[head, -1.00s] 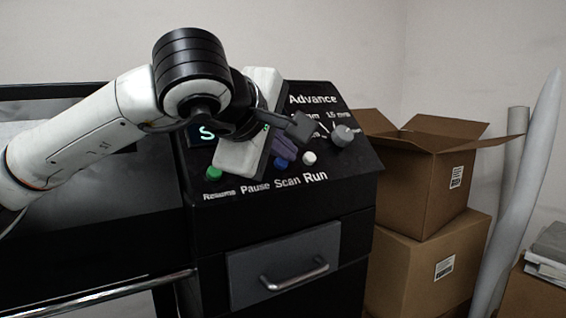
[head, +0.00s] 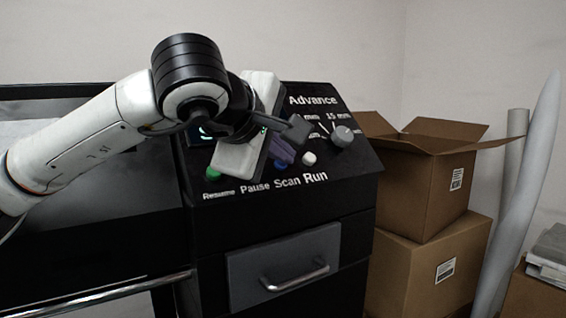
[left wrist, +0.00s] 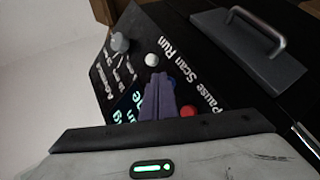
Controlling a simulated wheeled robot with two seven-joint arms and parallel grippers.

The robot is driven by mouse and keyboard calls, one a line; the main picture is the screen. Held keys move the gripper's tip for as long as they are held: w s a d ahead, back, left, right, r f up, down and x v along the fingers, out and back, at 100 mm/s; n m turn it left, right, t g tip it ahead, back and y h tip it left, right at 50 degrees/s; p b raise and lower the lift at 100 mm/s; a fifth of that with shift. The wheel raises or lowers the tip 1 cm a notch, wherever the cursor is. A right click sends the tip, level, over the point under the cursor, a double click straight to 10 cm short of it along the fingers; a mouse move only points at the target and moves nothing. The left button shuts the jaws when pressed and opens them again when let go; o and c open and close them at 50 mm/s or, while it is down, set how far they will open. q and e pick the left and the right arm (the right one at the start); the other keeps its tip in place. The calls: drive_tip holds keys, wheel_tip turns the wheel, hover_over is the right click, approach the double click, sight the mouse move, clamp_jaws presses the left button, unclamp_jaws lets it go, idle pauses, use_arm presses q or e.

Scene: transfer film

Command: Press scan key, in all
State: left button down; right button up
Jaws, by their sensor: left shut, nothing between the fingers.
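The blue Scan key (head: 280,164) is on the sloped black control panel, above the word Scan. My left gripper (head: 283,153) is shut and empty, with its purple-grey fingers pointing down at this key and partly covering it. The fingers also show in the left wrist view (left wrist: 160,98), where they hide most of the Scan key. I cannot tell whether the tips touch it. The green Resume key (head: 213,173) is at the left, and the white Run key (head: 309,158) is just right of Scan. The red Pause key (left wrist: 188,111) shows in the left wrist view; my gripper hides it in the head view.
A grey knob (head: 342,136) sits at the panel's right. The lit display is mostly hidden behind my gripper. A grey drawer (head: 285,265) with a handle is below the panel. Cardboard boxes (head: 420,180) and white rolls (head: 515,200) stand at the right.

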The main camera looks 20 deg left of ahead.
use_arm(q)
drive_tip(key=shift+r, duration=0.1)
idle(0.3)
drive_tip(key=shift+s+d+r, duration=0.4)
drive_tip(key=shift+d+r, duration=0.05)
drive_tip(key=shift+r, duration=0.05)
drive_tip(key=s+d+r+p, duration=0.1)
drive_tip(key=s+d+r, duration=0.1)
drive_tip(key=r, duration=0.1)
drive_tip(key=shift+s+d+r+p, duration=0.1)
drive_tip(key=shift+d+r+p, duration=0.15)
drive_tip(key=shift+d+p, duration=0.15)
idle(0.8)
